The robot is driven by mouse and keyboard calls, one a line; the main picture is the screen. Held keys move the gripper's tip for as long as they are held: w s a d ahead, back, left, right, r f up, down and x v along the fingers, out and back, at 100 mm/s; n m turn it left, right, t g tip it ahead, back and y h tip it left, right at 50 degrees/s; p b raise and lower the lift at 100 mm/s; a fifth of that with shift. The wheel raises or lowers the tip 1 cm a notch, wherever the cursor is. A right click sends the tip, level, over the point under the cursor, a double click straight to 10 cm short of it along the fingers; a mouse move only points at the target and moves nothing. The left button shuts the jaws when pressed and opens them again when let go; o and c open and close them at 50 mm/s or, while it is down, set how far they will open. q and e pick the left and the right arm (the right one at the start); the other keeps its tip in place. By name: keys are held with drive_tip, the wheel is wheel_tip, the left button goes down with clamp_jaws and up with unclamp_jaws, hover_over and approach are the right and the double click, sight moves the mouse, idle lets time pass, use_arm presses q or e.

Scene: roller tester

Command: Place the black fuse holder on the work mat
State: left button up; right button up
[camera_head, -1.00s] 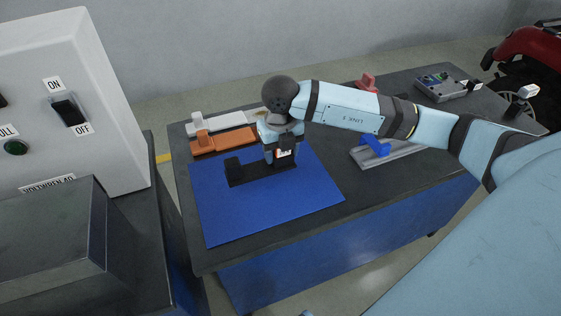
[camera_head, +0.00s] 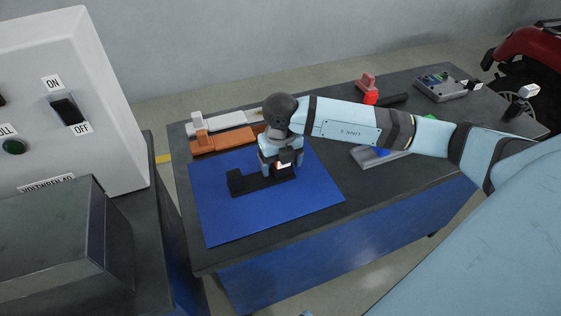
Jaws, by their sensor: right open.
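The black fuse holder (camera_head: 250,184) lies on the blue work mat (camera_head: 225,223), toward its back half. It has a long flat base with a raised block at its left end. My right gripper (camera_head: 279,170) is over the right part of the holder, pointing down, with its jaws open. The gripper hides part of the holder's right side, so I cannot tell whether a finger touches it. My left gripper is not in view.
Behind the mat lie an orange holder (camera_head: 222,140) and a white one (camera_head: 232,122). A red-and-black holder (camera_head: 370,92) and a grey control box (camera_head: 440,87) stand farther back. The mat's front is clear.

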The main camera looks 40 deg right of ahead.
drive_tip(key=shift+r, duration=0.4)
wheel_tip(320, 180, up, 12)
drive_tip(key=shift+f+p, duration=0.2)
drive_tip(key=shift+p, duration=0.15)
drive_tip(key=shift+f, duration=0.1)
